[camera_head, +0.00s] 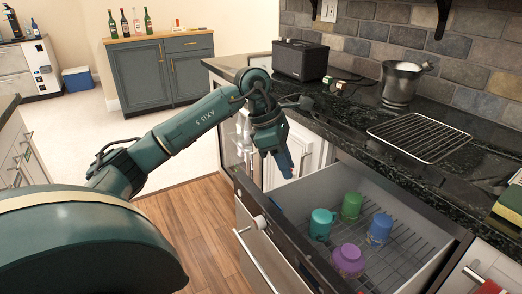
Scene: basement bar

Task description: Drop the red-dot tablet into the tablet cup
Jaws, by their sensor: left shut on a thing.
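My left gripper (286,171) points down just above the left front edge of the open drawer. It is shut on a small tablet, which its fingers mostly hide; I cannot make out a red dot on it. A small pale round fitting (260,222) sits on the drawer's front edge, below and left of the gripper. I cannot tell whether it is the tablet cup. My right gripper is not in view.
The open drawer (318,178) has a wire rack with a teal cup (321,224), green cup (351,206), blue cup (380,228) and purple cup (348,260). A black speaker (300,60), metal bucket (400,85) and wire grid (420,137) occupy the dark counter.

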